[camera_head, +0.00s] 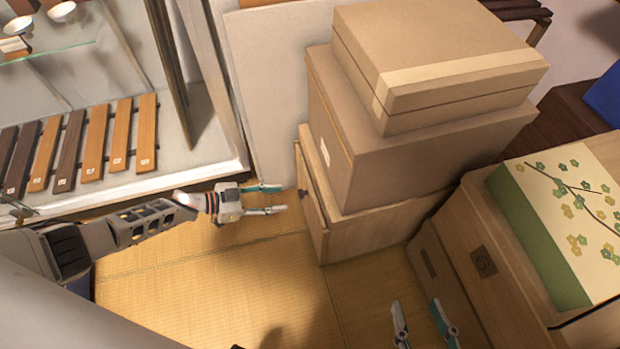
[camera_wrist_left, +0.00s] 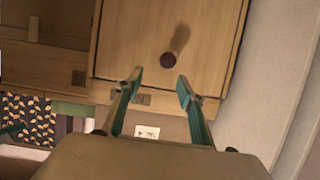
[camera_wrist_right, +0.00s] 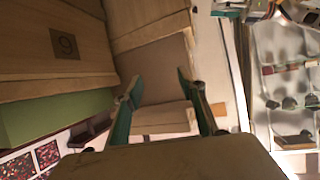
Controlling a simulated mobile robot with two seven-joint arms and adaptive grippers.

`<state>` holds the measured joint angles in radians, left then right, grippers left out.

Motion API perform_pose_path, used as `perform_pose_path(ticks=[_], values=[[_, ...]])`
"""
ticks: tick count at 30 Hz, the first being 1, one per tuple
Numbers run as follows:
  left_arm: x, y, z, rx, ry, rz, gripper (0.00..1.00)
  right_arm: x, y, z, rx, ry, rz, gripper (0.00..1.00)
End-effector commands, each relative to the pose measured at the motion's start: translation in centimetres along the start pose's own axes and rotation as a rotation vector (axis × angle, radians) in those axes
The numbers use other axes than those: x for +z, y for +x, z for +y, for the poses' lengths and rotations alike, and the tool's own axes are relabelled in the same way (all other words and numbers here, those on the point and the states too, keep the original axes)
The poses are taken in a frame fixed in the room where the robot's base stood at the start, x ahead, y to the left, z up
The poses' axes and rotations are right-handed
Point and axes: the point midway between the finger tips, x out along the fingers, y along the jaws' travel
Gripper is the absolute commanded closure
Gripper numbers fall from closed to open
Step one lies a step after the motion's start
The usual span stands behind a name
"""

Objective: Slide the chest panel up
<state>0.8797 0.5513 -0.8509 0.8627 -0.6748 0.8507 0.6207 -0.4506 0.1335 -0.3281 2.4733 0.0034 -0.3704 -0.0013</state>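The chest panel (camera_head: 311,212) is the light wooden front of the low chest under the stacked boxes. My left gripper (camera_head: 284,198) is open and empty, pointing at the panel. My right gripper (camera_head: 416,308) is open and empty at the bottom of the head view, near the other wooden chest. Its fingers also show apart in the right wrist view (camera_wrist_right: 159,78).
Cardboard boxes (camera_head: 430,75) are stacked on the chest. A second wooden chest (camera_head: 470,262) stands to the right, under a green flowered box (camera_head: 565,215). A glass display case (camera_head: 75,70) with wooden tags is at left. Tatami floor (camera_head: 230,290) is clear between.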

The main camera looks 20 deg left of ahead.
Motion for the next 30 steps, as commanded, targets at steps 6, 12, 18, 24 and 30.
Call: perform_pose_path(ticks=[6, 12, 18, 24, 30], values=[[1.4, 0.0, -1.0, 0.021, -0.013, -0.021, 0.61, 0.2, 0.1, -0.1, -0.003, 0.014, 0.000, 0.60], [1.5, 2.8, -0.8, 0.021, -0.013, -0.019, 0.61, 0.0, 0.3, -0.6, -0.011, 0.048, 0.011, 0.60], [1.7, 5.7, -0.7, 0.020, -0.014, -0.021, 0.61, 0.7, 0.5, -2.0, -0.033, 0.142, 0.017, 0.60], [1.4, 7.2, -0.9, 0.018, -0.010, -0.020, 0.61, 0.6, 0.5, -2.7, -0.043, 0.197, 0.027, 0.60], [1.2, 7.3, -1.0, 0.017, -0.008, -0.018, 0.61, 0.5, 0.5, -2.9, -0.046, 0.206, 0.031, 0.60]])
